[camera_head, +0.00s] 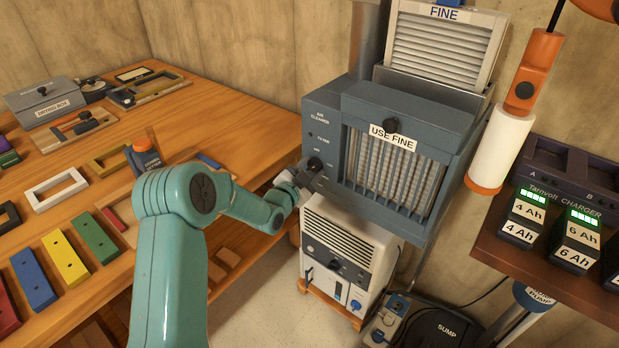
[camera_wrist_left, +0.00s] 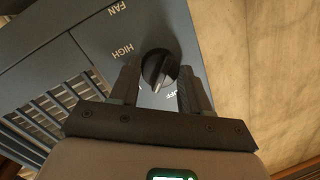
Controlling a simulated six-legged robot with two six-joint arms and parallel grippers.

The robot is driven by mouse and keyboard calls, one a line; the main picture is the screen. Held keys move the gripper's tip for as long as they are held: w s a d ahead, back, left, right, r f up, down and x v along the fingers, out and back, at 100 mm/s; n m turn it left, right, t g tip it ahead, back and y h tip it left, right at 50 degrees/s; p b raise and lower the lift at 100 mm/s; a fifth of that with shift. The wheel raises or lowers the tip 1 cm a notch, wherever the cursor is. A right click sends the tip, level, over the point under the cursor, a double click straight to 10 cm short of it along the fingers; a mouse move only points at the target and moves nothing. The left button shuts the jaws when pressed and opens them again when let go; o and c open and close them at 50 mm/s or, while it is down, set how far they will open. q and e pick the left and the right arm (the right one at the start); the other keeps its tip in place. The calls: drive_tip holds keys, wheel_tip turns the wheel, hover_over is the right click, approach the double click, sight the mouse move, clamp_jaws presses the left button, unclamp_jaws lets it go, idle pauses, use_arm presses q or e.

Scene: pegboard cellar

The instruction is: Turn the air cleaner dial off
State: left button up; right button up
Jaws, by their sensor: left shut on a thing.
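The air cleaner (camera_head: 415,130) is a blue-grey box with a grille and a "USE FINE" label. Its black dial (camera_head: 315,163) is on the left part of the front. In the left wrist view the round dial (camera_wrist_left: 157,66) has a raised ridge, its lower end between a partly hidden label and "OFF". "HIGH" shows at upper left. My left gripper (camera_head: 301,181) is at the dial, with one finger on each side of it in the left wrist view (camera_wrist_left: 159,88), shut on it. The fingers cover part of the markings.
A wooden workbench (camera_head: 235,112) with blocks and frames fills the left. A white unit (camera_head: 345,260) stands below the air cleaner. A charger shelf (camera_head: 490,240) with batteries is at right. An orange-and-white hanging tool (camera_head: 503,150) is beside the air cleaner.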

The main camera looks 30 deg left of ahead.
use_arm(q)
drive_tip(key=n+b, duration=0.1)
drive_tip(key=n, duration=0.1)
drive_tip(key=shift+a+f+n+b, duration=0.1)
drive_tip(key=shift+n+b, duration=0.2)
drive_tip(key=shift+b, duration=0.05)
drive_tip(key=shift+n+g+h, duration=0.3)
drive_tip(key=shift+n+g, duration=0.1)
drive_tip(key=shift+n, duration=0.3)
drive_tip(key=shift+n+h+b, duration=0.3)
drive_tip(key=shift+n, duration=0.7)
drive_tip(key=shift+r+n, duration=0.2)
drive_tip(key=shift+n, duration=0.6)
drive_tip(key=o, duration=1.1)
drive_tip(key=shift+c, duration=0.2)
drive_tip(key=s+r, duration=0.2)
drive_tip(key=s, duration=1.4)
drive_tip(key=shift+a+r+p, duration=0.15)
drive_tip(key=shift+r+p, duration=0.2)
drive_tip(key=shift+p, duration=0.05)
